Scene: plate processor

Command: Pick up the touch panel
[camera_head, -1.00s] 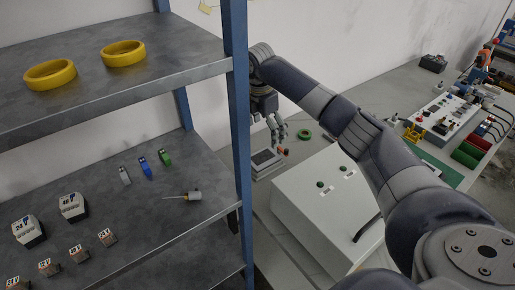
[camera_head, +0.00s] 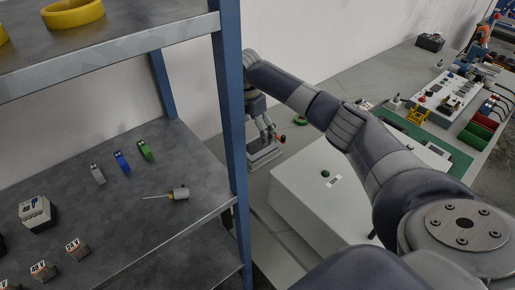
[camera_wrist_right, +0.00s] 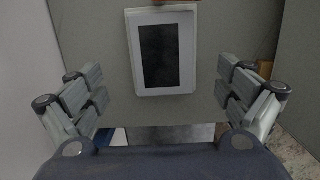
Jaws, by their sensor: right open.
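The touch panel (camera_wrist_right: 162,54) is a light grey slab with a dark screen. In the right wrist view it lies flat on the bench, between and beyond my fingers. My right gripper (camera_wrist_right: 160,95) is open and empty above it, with its fingers spread to either side, apart from the panel. In the head view the panel (camera_head: 262,157) shows behind the shelf post, partly hidden by my right gripper (camera_head: 264,135), which hangs over it. My left gripper is not in view.
A blue-posted shelf (camera_head: 232,120) stands close left of my right arm. A white box (camera_head: 322,200) with a green button sits on the bench right of the panel. A green ring (camera_head: 300,120) lies behind. A green mat (camera_head: 420,138) is further right.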

